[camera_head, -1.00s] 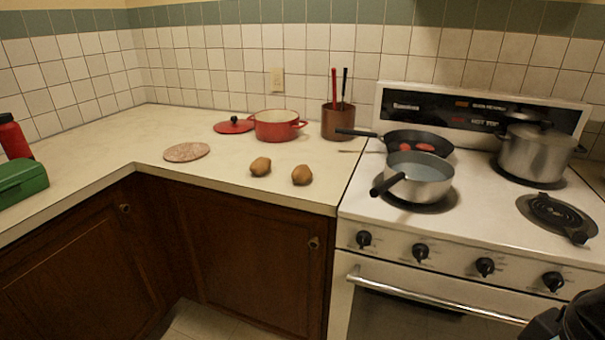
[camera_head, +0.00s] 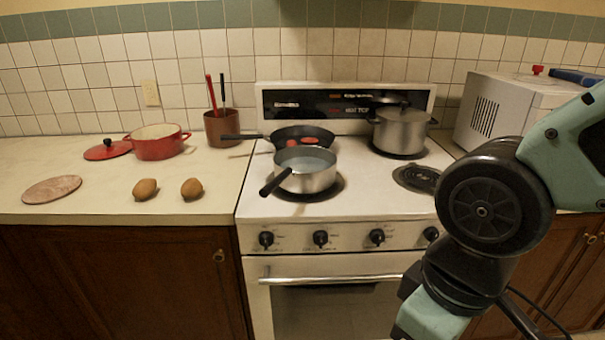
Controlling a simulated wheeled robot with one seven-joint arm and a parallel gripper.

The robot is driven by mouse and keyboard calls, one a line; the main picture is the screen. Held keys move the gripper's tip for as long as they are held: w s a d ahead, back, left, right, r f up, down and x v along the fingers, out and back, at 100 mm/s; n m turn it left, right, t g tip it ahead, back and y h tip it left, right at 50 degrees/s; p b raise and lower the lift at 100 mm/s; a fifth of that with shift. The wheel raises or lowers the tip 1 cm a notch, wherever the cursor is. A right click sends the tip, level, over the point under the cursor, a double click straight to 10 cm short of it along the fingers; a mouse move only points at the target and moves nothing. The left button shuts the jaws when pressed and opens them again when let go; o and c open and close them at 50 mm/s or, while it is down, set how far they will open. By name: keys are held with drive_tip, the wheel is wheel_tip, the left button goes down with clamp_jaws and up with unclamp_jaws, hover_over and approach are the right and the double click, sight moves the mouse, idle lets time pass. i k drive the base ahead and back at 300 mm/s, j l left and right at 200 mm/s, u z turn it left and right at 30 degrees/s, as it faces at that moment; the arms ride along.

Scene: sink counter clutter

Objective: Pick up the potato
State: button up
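Two brown potatoes lie on the counter left of the stove, near its front edge. The left potato (camera_head: 145,189) and the right potato (camera_head: 191,188) are a short gap apart, and nothing covers them. My arm fills the right side of the picture, in front of the stove's right end and the cabinet there. Its lower part runs out of the bottom of the picture. My gripper is not in view, so its fingers cannot be seen.
A round mottled board (camera_head: 52,189) lies left of the potatoes. Behind them are a red pot (camera_head: 157,146), its lid (camera_head: 107,151) and a brown utensil holder (camera_head: 222,128). A saucepan (camera_head: 305,175) on the stove (camera_head: 345,210) points its handle toward the counter. A microwave (camera_head: 510,110) stands right.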

sight(192, 188)
drive_tip(key=u, duration=0.4)
drive_tip(key=i+u, duration=0.2)
drive_tip(key=u, duration=0.25)
drive_tip(key=i+l+u, duration=0.1)
drive_tip(key=u, duration=0.35)
drive_tip(key=i+l+u, duration=0.15)
drive_tip(key=u, duration=0.3)
drive_tip(key=i+l, duration=0.5)
